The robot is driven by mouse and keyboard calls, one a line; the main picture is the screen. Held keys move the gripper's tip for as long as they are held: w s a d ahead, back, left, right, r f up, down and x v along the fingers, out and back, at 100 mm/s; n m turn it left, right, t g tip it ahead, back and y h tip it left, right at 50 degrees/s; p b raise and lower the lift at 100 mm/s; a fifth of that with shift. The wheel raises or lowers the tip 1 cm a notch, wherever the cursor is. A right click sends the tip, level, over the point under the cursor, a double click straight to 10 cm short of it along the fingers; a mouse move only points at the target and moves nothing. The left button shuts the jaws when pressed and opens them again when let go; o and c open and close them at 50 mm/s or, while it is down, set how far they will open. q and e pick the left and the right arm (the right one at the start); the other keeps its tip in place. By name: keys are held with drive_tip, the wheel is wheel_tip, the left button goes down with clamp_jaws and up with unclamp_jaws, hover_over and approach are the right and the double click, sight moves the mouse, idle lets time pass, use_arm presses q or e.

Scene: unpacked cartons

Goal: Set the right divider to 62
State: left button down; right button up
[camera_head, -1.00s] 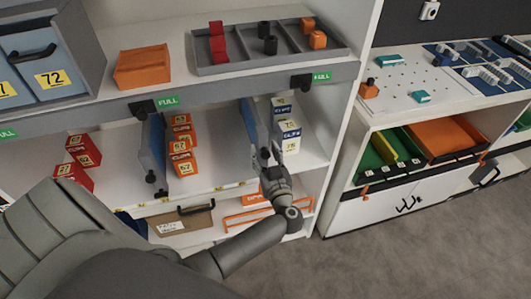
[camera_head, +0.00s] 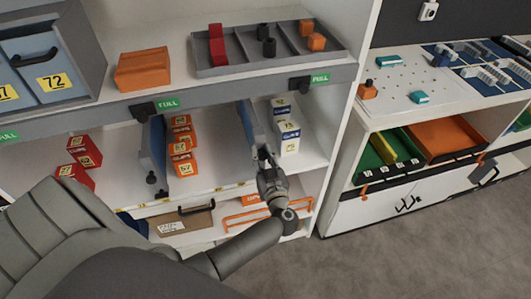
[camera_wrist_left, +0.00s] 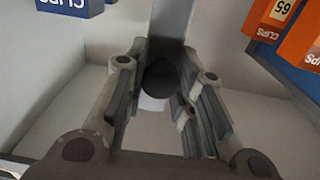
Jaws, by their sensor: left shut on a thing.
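The right divider (camera_head: 254,127) is a thin upright grey-blue panel on the middle shelf, between orange clip boxes and blue-and-white boxes. My left gripper (camera_head: 264,158) is at its front edge, shut on its dark knob. In the left wrist view the fingers (camera_wrist_left: 158,85) close around the dark knob (camera_wrist_left: 159,78), with the grey panel (camera_wrist_left: 172,22) rising behind. The left divider (camera_head: 154,150) stands left of the orange boxes. The shelf-edge strip (camera_head: 222,188) carries small yellow number labels, too small to read. My right gripper is not in view.
Orange boxes (camera_head: 181,150) stand close to the left divider, with bare shelf between them and the right divider. Blue-and-white boxes (camera_head: 287,133) stand just right of the right divider. Red boxes (camera_head: 84,150) are further left. An orange wire rack (camera_head: 245,216) is below.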

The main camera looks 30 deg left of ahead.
use_arm(q)
drive_tip(key=s+a+p, duration=0.8)
drive_tip(key=s+a, duration=0.2)
drive_tip(key=s, duration=0.1)
drive_tip(key=shift+s+a+r, duration=0.15)
drive_tip(key=shift+s+r, duration=0.05)
drive_tip(key=shift+s, duration=0.1)
drive_tip(key=c, duration=1.2)
unclamp_jaws()
drive_tip(key=shift+s+a, duration=0.15)
